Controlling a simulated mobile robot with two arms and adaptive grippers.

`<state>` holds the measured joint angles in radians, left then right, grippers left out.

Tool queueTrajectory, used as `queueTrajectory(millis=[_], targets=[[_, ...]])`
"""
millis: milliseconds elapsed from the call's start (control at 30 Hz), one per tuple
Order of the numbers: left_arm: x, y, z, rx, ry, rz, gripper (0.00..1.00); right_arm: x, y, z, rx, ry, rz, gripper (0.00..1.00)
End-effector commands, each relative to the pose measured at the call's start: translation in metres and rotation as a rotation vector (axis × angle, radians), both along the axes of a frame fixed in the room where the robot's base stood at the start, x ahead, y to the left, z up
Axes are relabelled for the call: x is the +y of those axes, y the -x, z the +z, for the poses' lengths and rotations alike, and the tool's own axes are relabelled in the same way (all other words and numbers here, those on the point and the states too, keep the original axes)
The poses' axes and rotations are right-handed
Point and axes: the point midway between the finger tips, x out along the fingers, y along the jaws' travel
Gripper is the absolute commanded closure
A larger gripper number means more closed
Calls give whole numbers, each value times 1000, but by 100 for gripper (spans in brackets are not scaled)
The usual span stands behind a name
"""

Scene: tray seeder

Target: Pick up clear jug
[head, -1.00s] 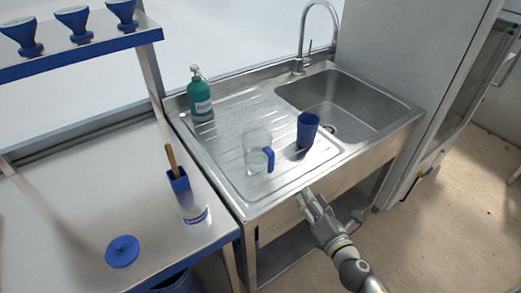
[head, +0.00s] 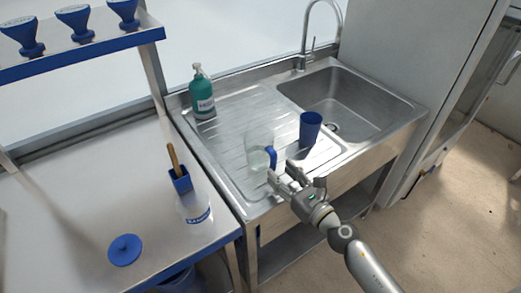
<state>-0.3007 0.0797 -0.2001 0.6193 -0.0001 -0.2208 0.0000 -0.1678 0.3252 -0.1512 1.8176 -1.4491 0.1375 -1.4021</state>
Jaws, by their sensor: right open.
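The clear jug (head: 257,151) stands upright on the ribbed drainboard of the sink, with its blue handle (head: 272,157) on its right side. My right gripper (head: 281,176) is open, at the front edge of the drainboard just in front of the blue handle. Its fingertips appear very close to the handle; I cannot tell whether they touch it. My left gripper is not in view.
A blue cup (head: 310,128) stands right of the jug, near the sink basin (head: 345,98). A green soap bottle (head: 202,95) stands at the back left. A clear container (head: 195,207) and a blue lid (head: 124,250) are on the left bench.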

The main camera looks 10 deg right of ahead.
Motion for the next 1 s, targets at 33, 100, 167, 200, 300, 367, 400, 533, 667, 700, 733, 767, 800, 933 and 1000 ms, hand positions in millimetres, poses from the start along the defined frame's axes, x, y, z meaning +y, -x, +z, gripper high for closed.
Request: queueTrajectory(millis=[33, 100, 167, 200, 300, 367, 400, 533, 667, 700, 733, 767, 800, 933, 1000], targets=[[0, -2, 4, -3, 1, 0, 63, 2, -6, 4, -2, -2, 0, 55], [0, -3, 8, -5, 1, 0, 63, 6, -16, 6, -3, -4, -1, 55], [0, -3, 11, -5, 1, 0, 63, 10, -25, 6, -3, -4, -2, 55], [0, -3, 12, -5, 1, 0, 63, 12, -30, 5, -2, -3, -2, 55], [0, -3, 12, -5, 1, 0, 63, 16, -40, 4, -1, -3, -1, 55], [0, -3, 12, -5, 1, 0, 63, 17, -44, 3, 0, -2, -1, 55], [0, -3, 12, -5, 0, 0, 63, 18, -45, 3, -1, -1, 0, 55], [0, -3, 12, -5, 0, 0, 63, 18, -45, 3, -1, -1, 0, 55], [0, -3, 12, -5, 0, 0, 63, 18, -45, 3, -1, -1, 0, 62], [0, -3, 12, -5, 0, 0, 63, 18, -45, 3, -1, -1, 0, 67], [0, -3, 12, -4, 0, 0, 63, 18, -45, 3, -1, -1, 0, 71], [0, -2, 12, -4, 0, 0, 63, 18, -45, 3, -1, -1, 0, 75], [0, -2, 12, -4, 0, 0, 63, 18, -45, 3, -1, -1, 0, 80], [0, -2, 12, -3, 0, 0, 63, 18, -45, 3, -1, -1, 0, 97], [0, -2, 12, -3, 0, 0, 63, 17, -45, 3, -1, -1, -1, 100]])
